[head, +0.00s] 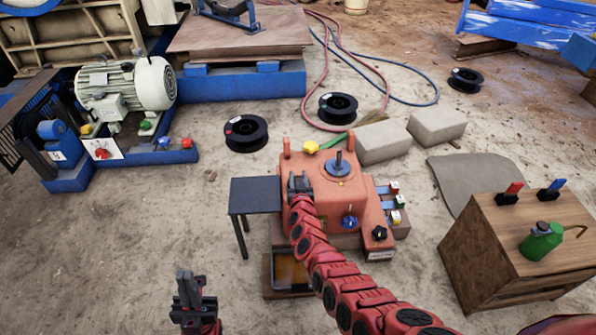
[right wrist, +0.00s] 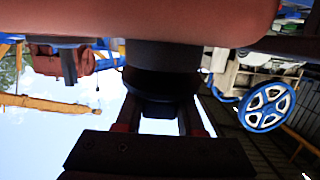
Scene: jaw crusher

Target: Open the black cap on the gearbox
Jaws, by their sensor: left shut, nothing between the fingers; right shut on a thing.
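The red gearbox (head: 345,195) stands in the middle of the head view. My right gripper (head: 299,180) is at its left side, near the black side table. In the right wrist view, the fingers of my right gripper (right wrist: 158,118) are shut on a dark, round black cap (right wrist: 160,82). The cap sits against the red gearbox body (right wrist: 200,20) above it in that picture. In the head view my right gripper and arm hide the cap. My left gripper (head: 184,276) is shut and empty at the lower left, apart from the gearbox.
A black side table (head: 256,194) adjoins the gearbox's left. An orange-brown tray (head: 290,272) lies below it. The gearbox carries a yellow knob (head: 311,147), a blue knob (head: 349,222) and a black star knob (head: 379,233). A wooden cabinet (head: 480,255) with a green oil can (head: 541,243) stands right.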

